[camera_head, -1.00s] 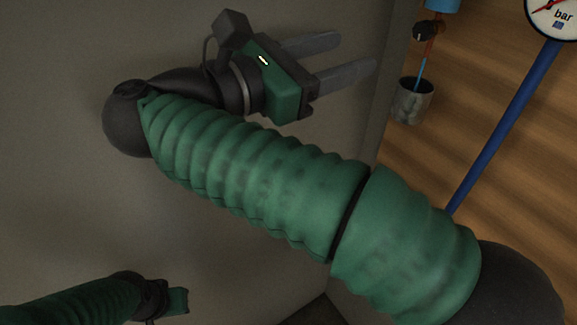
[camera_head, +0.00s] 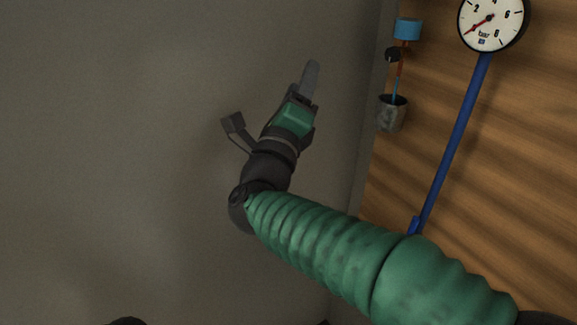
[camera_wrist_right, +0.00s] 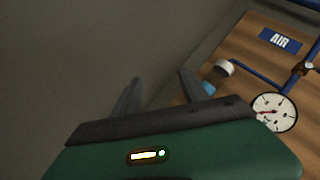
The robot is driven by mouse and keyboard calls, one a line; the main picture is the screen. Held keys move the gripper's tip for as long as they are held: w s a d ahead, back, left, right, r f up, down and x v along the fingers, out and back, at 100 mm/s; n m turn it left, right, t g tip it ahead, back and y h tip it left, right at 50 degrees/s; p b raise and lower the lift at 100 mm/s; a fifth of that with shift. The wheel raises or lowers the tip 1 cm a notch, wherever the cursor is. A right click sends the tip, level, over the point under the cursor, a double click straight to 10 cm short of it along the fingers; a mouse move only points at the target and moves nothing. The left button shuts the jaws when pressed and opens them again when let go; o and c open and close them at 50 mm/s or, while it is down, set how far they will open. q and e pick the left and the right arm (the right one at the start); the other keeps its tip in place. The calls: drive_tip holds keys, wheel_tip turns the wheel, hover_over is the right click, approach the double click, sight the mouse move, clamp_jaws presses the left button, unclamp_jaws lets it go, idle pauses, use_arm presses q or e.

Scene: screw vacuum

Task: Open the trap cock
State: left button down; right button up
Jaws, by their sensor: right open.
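A small assembly on the wooden panel in the head view has a blue cylinder (camera_head: 407,29), a thin reddish pipe and a dark round knob (camera_head: 392,54), which may be the trap cock. A grey metal cup (camera_head: 392,114) sits below it. My right gripper (camera_head: 311,68) is open and empty, left of this assembly and apart from it, in front of the grey wall. In the right wrist view both fingers of the right gripper (camera_wrist_right: 160,80) stand apart. A blue piece (camera_wrist_right: 208,88) shows partly hidden behind a finger. My left gripper is out of view.
A round pressure gauge (camera_head: 491,20) and a blue pipe (camera_head: 455,145) are on the wooden panel (camera_head: 510,130). The wrist view also shows an AIR sign (camera_wrist_right: 280,41). The grey wall (camera_head: 120,120) at left is bare.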

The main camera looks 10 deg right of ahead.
wheel_tip(320, 180, down, 18)
drive_tip(key=w+a+n+g+y, duration=0.2)
drive_tip(key=n+y, duration=0.7)
drive_tip(key=n, duration=0.7)
drive_tip(key=shift+n+g+b, duration=0.3)
drive_tip(key=shift+g, duration=0.3)
drive_tip(key=shift+w+f, duration=0.1)
drive_tip(key=shift+w, duration=0.05)
drive_tip(key=s+d+f+n+g+y, duration=0.15)
drive_tip(key=s+f+n+g, duration=0.3)
drive_tip(key=f, duration=0.55)
drive_tip(key=s+d+f+n+g, duration=0.3)
drive_tip(key=s+f, duration=0.2)
drive_tip(key=f, duration=0.4)
drive_tip(key=s+d+f+n+g, duration=0.2)
drive_tip(key=s+d+f+g, duration=0.1)
drive_tip(key=s+f, duration=0.3)
drive_tip(key=s+d+f+n+g+h, duration=0.1)
drive_tip(key=s+d+f+n+g, duration=0.2)
drive_tip(key=s+f, duration=0.3)
drive_tip(key=s+b, duration=0.1)
drive_tip(key=s, duration=0.4)
drive_tip(key=shift+d+n+g, duration=0.3)
drive_tip(key=shift+n+g, duration=0.05)
